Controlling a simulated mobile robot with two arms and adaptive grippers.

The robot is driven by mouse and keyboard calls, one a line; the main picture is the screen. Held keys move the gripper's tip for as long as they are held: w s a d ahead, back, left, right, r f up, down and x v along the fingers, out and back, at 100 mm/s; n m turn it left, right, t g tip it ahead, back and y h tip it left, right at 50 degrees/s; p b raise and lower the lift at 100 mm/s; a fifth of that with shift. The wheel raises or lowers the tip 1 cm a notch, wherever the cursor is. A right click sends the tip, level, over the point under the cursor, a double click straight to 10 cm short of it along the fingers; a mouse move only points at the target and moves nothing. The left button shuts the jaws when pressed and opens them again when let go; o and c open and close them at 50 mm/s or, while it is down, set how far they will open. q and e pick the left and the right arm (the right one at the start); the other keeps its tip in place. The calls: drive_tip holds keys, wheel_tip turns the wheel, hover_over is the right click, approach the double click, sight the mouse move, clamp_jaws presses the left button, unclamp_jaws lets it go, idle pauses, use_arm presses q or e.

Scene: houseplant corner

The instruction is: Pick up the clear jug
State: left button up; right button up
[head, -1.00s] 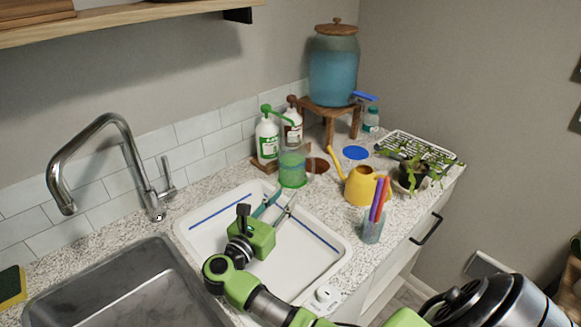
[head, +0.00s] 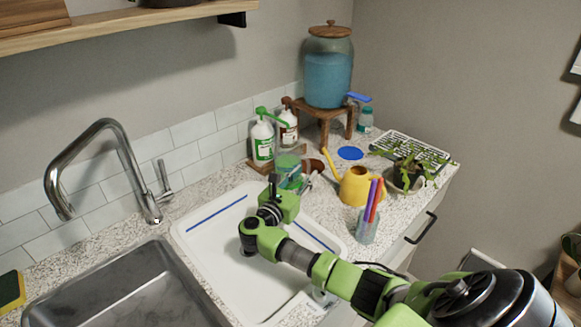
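The clear jug (head: 289,161) stands on the counter behind the white tray, in front of two pump bottles. It is see-through with a green tint low down. My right gripper (head: 297,181) is at the front of the jug and hides its lower part. One grey finger shows along the jug's right side; the other finger is hard to make out against the jug. The fingers look spread, with no clear grip on the jug. My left gripper is not in view.
White pump bottles (head: 263,141) stand close behind the jug. A yellow watering can (head: 357,186), a cup of markers (head: 367,226) and a potted plant (head: 407,173) are to the right. A big blue dispenser (head: 328,75) stands behind. The white tray (head: 215,238) and sink (head: 130,290) lie in front.

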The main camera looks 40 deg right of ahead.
drive_tip(key=shift+w+d+f, duration=0.1)
drive_tip(key=shift+w+d, duration=0.05)
drive_tip(key=shift+d, duration=0.2)
clamp_jaws()
drive_tip(key=shift+r, duration=0.2)
